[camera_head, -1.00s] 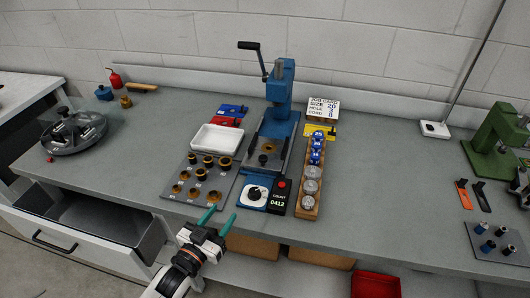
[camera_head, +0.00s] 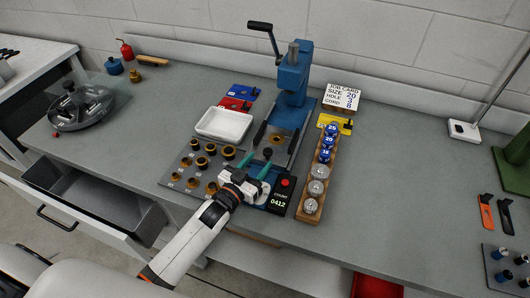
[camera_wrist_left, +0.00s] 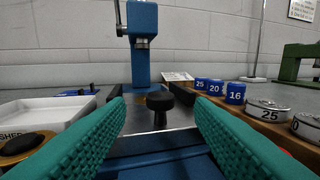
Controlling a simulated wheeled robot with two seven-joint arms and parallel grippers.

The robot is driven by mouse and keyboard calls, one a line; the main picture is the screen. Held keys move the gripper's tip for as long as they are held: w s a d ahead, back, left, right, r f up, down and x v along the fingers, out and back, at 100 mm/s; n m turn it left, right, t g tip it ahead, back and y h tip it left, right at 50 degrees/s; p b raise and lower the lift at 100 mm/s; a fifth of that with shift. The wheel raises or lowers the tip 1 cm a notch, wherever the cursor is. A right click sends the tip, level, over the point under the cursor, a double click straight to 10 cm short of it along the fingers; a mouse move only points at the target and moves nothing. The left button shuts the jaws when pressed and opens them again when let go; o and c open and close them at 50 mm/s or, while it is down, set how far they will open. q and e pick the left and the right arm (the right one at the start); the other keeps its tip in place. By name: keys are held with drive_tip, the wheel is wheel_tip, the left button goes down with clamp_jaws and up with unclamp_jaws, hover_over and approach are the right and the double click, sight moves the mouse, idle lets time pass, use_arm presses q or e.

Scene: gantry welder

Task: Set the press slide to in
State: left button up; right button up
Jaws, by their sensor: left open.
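The blue press (camera_head: 292,82) stands at the back of the bench, with its lever raised to the left. Its grey slide bed (camera_head: 290,150) runs forward from under the ram and carries a brass ring (camera_head: 277,139). A black knob (camera_head: 268,152) stands upright at the slide's near end; in the left wrist view the knob (camera_wrist_left: 159,104) appears centred between the fingers. My left gripper (camera_head: 257,163) is open around the line to the knob, with its green fingertips close to it. I cannot tell whether they touch it. My right gripper is not in view.
A white tray (camera_head: 221,124) and a plate of black and brass bushings (camera_head: 185,171) lie left of the press. A wooden rack (camera_head: 309,206) of blue and silver weights stands right. The counter (camera_head: 279,199) sits just right of my gripper.

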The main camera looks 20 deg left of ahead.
sight(265, 155)
use_arm(q)
drive_tip(key=x, duration=0.4)
drive_tip(key=shift+w, duration=0.1)
drive_tip(key=shift+d, duration=0.1)
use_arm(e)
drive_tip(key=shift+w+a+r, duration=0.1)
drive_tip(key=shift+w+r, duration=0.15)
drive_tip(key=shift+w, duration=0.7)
use_arm(q)
drive_tip(key=shift+c, duration=0.5)
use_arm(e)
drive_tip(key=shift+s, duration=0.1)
use_arm(q)
clamp_jaws()
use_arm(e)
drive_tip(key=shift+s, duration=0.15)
